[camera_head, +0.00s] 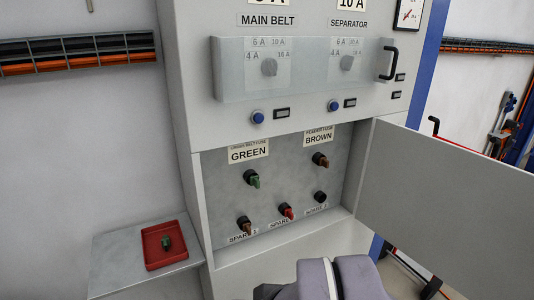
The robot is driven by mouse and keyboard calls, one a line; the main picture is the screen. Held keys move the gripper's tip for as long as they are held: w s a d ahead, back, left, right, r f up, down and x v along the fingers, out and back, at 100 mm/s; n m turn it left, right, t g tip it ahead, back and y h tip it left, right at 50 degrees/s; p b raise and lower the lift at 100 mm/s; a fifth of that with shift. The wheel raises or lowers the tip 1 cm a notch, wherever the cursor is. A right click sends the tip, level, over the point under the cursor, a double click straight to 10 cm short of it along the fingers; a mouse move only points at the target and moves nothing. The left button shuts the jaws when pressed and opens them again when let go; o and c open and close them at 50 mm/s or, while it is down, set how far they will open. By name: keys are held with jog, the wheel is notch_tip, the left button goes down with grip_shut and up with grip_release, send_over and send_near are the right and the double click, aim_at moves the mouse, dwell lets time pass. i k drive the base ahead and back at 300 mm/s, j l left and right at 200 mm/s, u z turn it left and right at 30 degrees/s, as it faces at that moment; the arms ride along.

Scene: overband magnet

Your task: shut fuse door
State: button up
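The fuse door (447,203) is a flat grey panel. It stands wide open, swung out to the right of the fuse compartment (285,154). Inside, a green fuse (252,179) sits under the GREEN label and a brown fuse (321,160) under the BROWN label. Below, the spare row holds a brown fuse (244,225), a red fuse (287,212) and a black holder (320,197) with no coloured fuse showing. Rounded grey parts of my arm show at the bottom middle, in front of the cabinet and apart from the door. My gripper's fingers are not visible.
A red tray (180,256) with a dark green fuse (166,243) lies on a grey shelf (119,249) at left. Above the compartment is a clear cover (226,72) with a black handle (387,63). Red-handled equipment (435,127) stands behind the door.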

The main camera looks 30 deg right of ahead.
aim_at(466, 216)
jog(key=k+l+u, duration=0.15)
jog(key=l, duration=0.5)
jog(key=k+l+u, duration=0.15)
jog(key=k+l, duration=0.15)
jog(key=l, duration=0.3)
jog(key=k+l+u, duration=0.15)
jog(key=k+l, duration=0.15)
jog(key=l, duration=0.3)
jog(key=k+l+u, duration=0.1)
jog(key=k+l, duration=0.2)
jog(key=l, duration=0.25)
jog(key=k+l+u, duration=0.15)
jog(key=k+l, duration=0.2)
jog(key=l, duration=0.15)
jog(key=k+l+u, duration=0.15)
jog(key=k+l, duration=0.2)
jog(key=l, duration=0.15)
jog(key=i+l+u, duration=0.2)
jog(key=l, duration=0.65)
jog(key=k+j+u, duration=0.2)
jog(key=k, duration=0.2)
